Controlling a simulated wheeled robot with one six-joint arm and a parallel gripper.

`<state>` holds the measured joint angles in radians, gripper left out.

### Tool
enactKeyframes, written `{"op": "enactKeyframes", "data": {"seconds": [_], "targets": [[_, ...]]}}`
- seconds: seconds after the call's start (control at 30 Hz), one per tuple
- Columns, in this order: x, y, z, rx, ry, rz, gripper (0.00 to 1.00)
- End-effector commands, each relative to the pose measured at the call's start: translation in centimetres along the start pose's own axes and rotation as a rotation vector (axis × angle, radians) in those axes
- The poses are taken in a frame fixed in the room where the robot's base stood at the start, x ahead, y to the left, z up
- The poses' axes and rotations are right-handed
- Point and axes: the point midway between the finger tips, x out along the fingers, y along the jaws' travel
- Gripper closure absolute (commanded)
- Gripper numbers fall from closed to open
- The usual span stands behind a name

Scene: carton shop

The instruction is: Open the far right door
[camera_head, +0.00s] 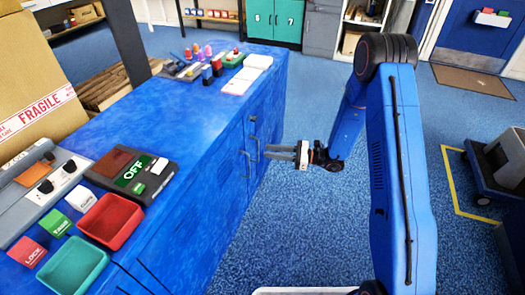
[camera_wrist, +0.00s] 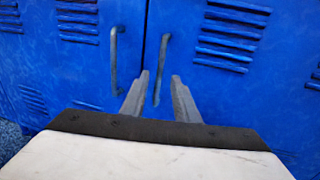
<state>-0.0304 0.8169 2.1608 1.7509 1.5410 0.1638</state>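The blue bench cabinet (camera_head: 262,100) has closed doors on its right-hand side. In the wrist view two louvred doors meet at a vertical seam. The right door (camera_wrist: 250,75) carries a grey bar handle (camera_wrist: 164,52), and the left door (camera_wrist: 75,65) carries another (camera_wrist: 115,60). My gripper (camera_head: 269,152) is level with the handles, its fingers pointing left at the cabinet front. In the wrist view my gripper (camera_wrist: 161,76) is open, with the right door's handle appearing between its two fingers. I cannot tell whether a finger touches the handle.
The bench top holds a panel reading OFF (camera_head: 132,173), a red tray (camera_head: 110,220), a green tray (camera_head: 75,267) and small coloured items. A cardboard box (camera_head: 35,85) stands at left. A dark cart (camera_head: 490,175) stands at right. Blue floor beside the cabinet is clear.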

Motion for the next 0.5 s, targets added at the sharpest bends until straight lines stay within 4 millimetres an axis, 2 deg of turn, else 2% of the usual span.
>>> {"op": "enactKeyframes", "data": {"seconds": [0.03,0.2,0.5], "targets": [[1.0,0.1,0.0,0.000,0.000,0.004,0.72],[3.1,0.1,0.0,-0.001,0.000,0.003,0.72],[4.4,0.0,0.0,-0.001,0.000,0.001,0.72]]}}
